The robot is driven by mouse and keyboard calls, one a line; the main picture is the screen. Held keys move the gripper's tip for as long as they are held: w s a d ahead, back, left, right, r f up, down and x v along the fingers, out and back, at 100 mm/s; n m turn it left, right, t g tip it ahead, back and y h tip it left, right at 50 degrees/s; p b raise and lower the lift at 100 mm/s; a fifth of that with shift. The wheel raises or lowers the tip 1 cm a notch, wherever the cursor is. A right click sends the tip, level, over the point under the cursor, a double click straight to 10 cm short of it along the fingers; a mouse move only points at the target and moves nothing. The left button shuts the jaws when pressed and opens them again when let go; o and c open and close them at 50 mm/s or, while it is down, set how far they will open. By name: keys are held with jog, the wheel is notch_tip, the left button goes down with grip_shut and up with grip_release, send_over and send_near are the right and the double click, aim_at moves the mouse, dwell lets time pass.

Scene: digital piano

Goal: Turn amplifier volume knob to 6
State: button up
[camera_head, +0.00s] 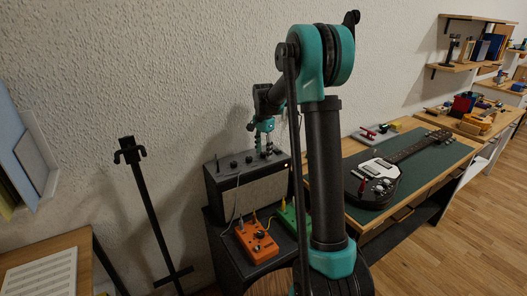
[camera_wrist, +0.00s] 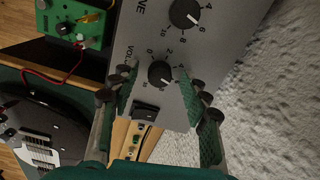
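The amplifier (camera_head: 262,186) stands on a dark cabinet against the wall, its knobs on the top panel. In the wrist view its grey panel (camera_wrist: 135,40) carries the black volume knob (camera_wrist: 161,73), with 0, 2 and 4 readable beside it. The knob's pale mark seems to point to the lower right; the numeral there is hidden by a finger. My gripper (camera_wrist: 154,76) is open, one finger on each side of the volume knob; contact cannot be told. In the head view my gripper (camera_head: 264,150) points down over the right part of the amplifier's top.
A second knob (camera_wrist: 186,13) and a black switch (camera_wrist: 145,110) flank the volume knob. An orange pedal (camera_head: 257,242) and a green pedal (camera_head: 288,217) with cables stand in front. A guitar (camera_head: 378,180) lies on the green mat at right. A black stand (camera_head: 150,205) is at left.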

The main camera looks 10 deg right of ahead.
aim_at(263, 153)
notch_tip(263, 153, up, 12)
dwell(0.6)
